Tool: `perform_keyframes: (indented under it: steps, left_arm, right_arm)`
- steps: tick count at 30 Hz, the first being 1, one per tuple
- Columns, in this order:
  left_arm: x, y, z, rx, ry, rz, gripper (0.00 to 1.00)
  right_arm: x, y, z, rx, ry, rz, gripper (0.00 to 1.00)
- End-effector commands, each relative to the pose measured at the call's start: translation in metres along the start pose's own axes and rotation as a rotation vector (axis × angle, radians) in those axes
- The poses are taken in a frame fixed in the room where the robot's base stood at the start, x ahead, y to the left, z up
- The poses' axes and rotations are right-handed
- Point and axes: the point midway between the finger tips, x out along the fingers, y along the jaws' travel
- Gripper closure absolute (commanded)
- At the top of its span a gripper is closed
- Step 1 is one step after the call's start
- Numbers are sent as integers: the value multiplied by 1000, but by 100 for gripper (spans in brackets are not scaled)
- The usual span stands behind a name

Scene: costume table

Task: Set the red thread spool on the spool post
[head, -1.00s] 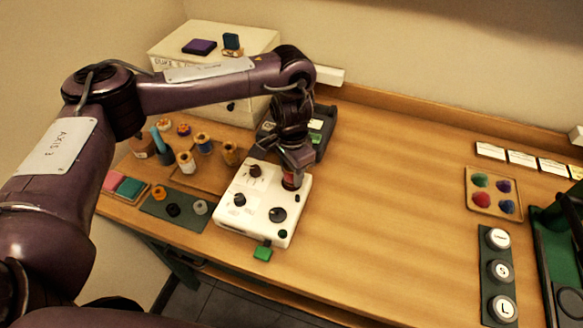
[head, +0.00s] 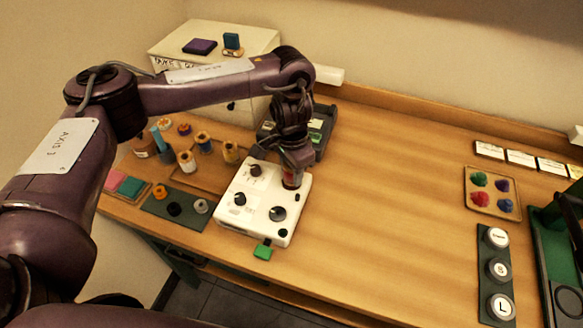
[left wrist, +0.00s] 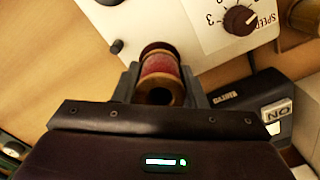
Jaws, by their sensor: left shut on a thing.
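My left gripper (head: 291,178) is shut on the red thread spool (head: 290,184), over the right edge of the white machine (head: 243,215). In the left wrist view the red spool (left wrist: 161,68) sits between the two fingers of my left gripper (left wrist: 158,86), its pale holed end facing the camera. A dark red disc shows at its far end. I cannot make out the spool post for certain, nor whether the spool touches anything below it. My right gripper is not in view.
Several other spools, including a blue one (head: 203,142), stand left of the machine. A dark device (head: 318,128) stands behind the gripper. The table middle (head: 390,210) is clear; a paint tray (head: 480,207) lies right.

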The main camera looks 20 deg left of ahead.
Motion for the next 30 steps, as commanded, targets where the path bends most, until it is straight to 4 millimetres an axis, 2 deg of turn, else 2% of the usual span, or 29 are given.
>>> perform_keyframes:
  steps: [24,25,27,30]
  left_arm:
    - [12,0,0,0,0,1,85]
    - [12,0,0,0,1,0,60]
    - [12,0,0,0,1,0,53]
    - [12,0,0,0,1,0,53]
  right_arm:
    - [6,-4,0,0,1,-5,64]
    - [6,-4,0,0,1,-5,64]
    - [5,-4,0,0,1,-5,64]
    - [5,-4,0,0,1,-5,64]
